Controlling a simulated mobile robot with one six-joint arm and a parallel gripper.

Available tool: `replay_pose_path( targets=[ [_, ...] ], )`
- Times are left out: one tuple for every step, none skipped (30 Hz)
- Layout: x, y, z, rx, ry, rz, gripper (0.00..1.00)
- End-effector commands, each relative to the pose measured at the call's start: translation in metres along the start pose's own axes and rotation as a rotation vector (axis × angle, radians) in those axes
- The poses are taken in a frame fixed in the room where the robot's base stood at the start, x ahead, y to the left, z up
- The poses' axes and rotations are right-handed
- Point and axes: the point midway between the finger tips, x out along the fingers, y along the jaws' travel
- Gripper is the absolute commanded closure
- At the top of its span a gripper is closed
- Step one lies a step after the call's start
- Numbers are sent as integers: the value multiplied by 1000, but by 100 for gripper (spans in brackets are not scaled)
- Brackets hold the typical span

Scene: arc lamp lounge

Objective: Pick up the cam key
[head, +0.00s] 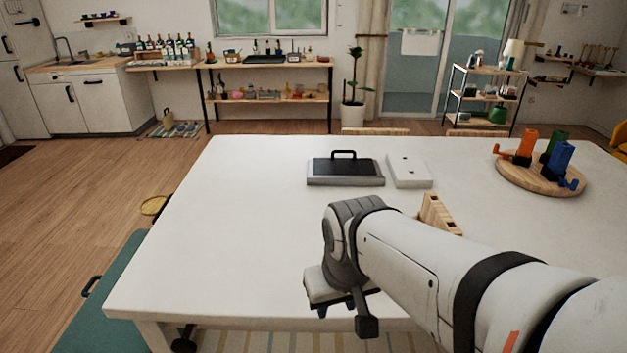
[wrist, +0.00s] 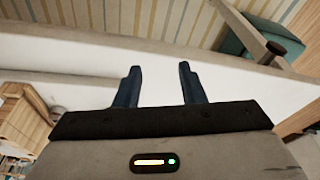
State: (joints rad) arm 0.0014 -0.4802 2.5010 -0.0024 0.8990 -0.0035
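I cannot tell for certain which thing is the cam key. An orange piece (head: 525,147), a green piece (head: 553,143) and a blue piece (head: 560,161) stand upright on a round wooden board (head: 515,181) at the table's right; the orange and blue ones have side arms with knobs. A slotted wooden block (head: 438,214) is on the table, partly hidden behind my arm. My gripper (head: 345,317) is near the table's front edge, well away from the round board. In the wrist view, its two dark fingers (wrist: 159,82) are apart with nothing between them.
The white table (head: 220,220) is clear on its left half. A black-topped grey case with a handle (head: 345,170) and a white box (head: 409,171) stand at its back middle. Shelves line the far wall.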

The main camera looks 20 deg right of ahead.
Motion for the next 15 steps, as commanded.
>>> replay_pose_path(
  targets=[
    [0, 0, 0, 0, 0, 0, 64],
    [0, 0, 0, 0, 0, 0, 64],
    [0, 0, 0, 0, 0, 0, 64],
    [0, 0, 0, 0, 0, 0, 63],
    [0, 0, 0, 0, 0, 0, 60],
    [-2, 1, -2, 2, 1, 0, 57],
    [-3, 2, -5, 5, 2, 0, 55],
    [-6, 3, -10, 10, 5, 1, 53],
    [-11, 6, -19, 19, 12, 2, 53],
    [-15, 12, -27, 33, 17, 4, 53],
    [-19, 18, -37, 48, 24, 6, 53],
    [-25, 27, -52, 66, 35, 8, 53],
    [-30, 34, -65, 80, 47, 12, 53],
    [-33, 41, -77, 94, 56, 15, 53],
    [-37, 52, -93, 112, 71, 20, 53]
  ],
)
